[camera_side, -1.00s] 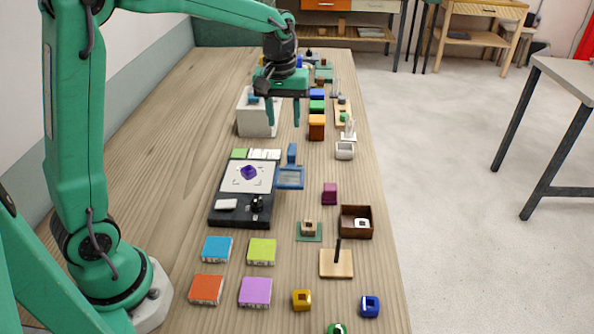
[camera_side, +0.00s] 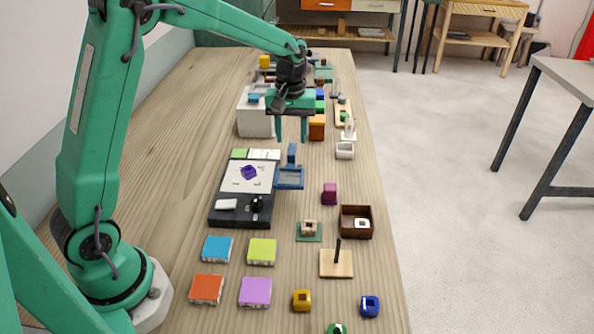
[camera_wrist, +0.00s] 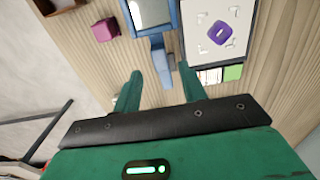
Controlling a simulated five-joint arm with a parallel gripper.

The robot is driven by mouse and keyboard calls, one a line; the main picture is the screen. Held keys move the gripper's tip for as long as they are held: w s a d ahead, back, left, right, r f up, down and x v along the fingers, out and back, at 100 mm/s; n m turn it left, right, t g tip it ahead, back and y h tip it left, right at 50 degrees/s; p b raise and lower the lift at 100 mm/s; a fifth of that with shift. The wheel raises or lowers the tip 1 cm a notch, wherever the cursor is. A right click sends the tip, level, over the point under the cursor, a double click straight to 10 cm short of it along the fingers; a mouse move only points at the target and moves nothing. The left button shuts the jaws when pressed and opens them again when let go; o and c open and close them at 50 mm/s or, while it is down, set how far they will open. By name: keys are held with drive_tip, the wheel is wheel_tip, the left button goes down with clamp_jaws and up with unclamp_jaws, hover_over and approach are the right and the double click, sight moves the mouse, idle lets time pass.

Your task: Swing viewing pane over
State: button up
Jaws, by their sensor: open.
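The viewing pane is a blue frame (camera_side: 290,178) with a greyish pane, lying out to the right of a black station (camera_side: 240,212). A blue upright tab (camera_side: 292,153) stands at its far edge. The station has a white plate (camera_side: 262,178) bearing a purple ring-like piece (camera_side: 248,172). My gripper (camera_side: 291,138) is open and empty, above and just beyond the tab. In the wrist view, the tab (camera_wrist: 161,62) shows between my two fingertips (camera_wrist: 158,75), apart from them as far as I can tell. The pane frame (camera_wrist: 175,15) is partly cut off there.
A white box (camera_side: 254,122) stands beyond the station, with an orange block (camera_side: 317,132) and a white holder (camera_side: 345,151) to its right. A magenta cube (camera_side: 329,194) and a brown open box (camera_side: 356,233) lie right of the pane.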

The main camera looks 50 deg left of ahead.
sight(291, 151)
drive_tip(key=shift+f, duration=2.35)
clamp_jaws()
